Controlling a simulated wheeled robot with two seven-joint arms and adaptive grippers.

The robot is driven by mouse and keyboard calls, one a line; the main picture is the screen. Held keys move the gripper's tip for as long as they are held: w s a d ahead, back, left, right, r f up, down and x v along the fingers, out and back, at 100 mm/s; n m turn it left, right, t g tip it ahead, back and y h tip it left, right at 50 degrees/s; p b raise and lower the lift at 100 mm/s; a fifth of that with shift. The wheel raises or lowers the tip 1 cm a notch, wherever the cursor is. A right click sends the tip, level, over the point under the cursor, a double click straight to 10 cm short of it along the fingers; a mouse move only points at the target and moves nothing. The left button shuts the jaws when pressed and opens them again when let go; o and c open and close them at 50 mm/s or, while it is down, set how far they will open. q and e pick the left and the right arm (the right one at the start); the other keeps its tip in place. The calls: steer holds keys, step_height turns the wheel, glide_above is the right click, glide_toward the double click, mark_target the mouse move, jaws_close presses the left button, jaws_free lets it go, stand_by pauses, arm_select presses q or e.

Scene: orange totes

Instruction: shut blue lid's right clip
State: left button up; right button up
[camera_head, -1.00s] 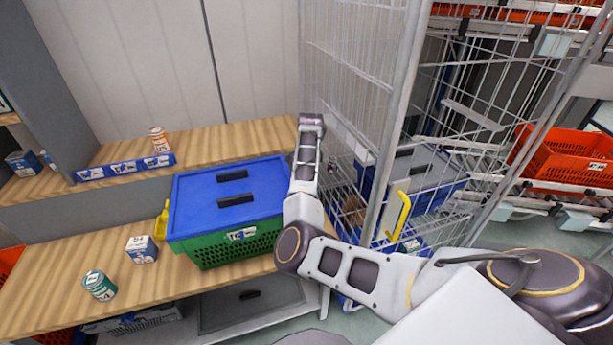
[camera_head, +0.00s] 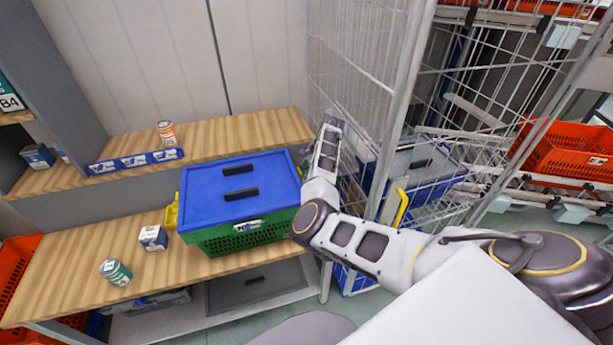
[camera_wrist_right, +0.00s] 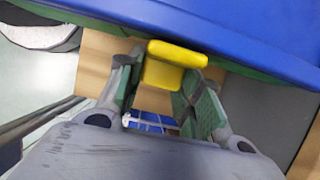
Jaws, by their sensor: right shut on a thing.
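The blue lid (camera_head: 240,188) lies on a green crate (camera_head: 240,237) on the wooden shelf. The lid's right clip (camera_wrist_right: 178,54) is yellow and shows in the wrist view just below the lid's blue edge (camera_wrist_right: 235,40). My right gripper (camera_wrist_right: 160,74) has one finger on each side of the clip and is shut on it. In the head view my right arm stands at the crate's right side, and the fingertips cannot be made out there. A yellow left clip (camera_head: 172,212) sticks out at the crate's left side. My left gripper is not in view.
An orange can (camera_head: 166,133) stands on the ledge behind. A wire cage trolley (camera_head: 395,110) stands close on the right, leaving a narrow gap for my arm.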

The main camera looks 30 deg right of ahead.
stand_by(0.4)
steer(key=o, duration=1)
steer(key=shift+o, duration=0.2)
steer(key=shift+r, duration=0.15)
steer(key=shift+r, duration=4.85)
steer(key=shift+f, duration=0.1)
